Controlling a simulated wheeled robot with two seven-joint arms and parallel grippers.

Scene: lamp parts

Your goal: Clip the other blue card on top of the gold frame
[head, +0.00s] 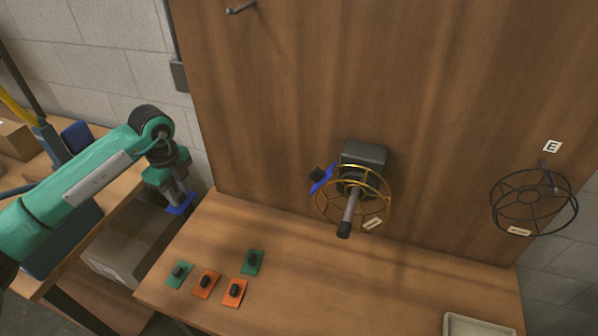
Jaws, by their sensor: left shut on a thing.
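My left gripper (176,192) is shut on a blue card (182,209), at the left, near the left edge of the wooden board and table. The gold frame (388,208), a round wire cage, is at the dark grey block (366,152) on the upright board, with a dark-tipped rod through its middle. Another blue card (321,181) with a black clip sits at the frame's upper left rim. The top of the gold rim shows no card. My right gripper is not in view.
Two green cards (252,262) and two orange cards (234,293) with black clips lie on the table (330,280). A black wire frame (534,202) hangs at the right under an E label. A pale tray (480,326) is at bottom right. A cardboard box (115,262) stands below my left arm.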

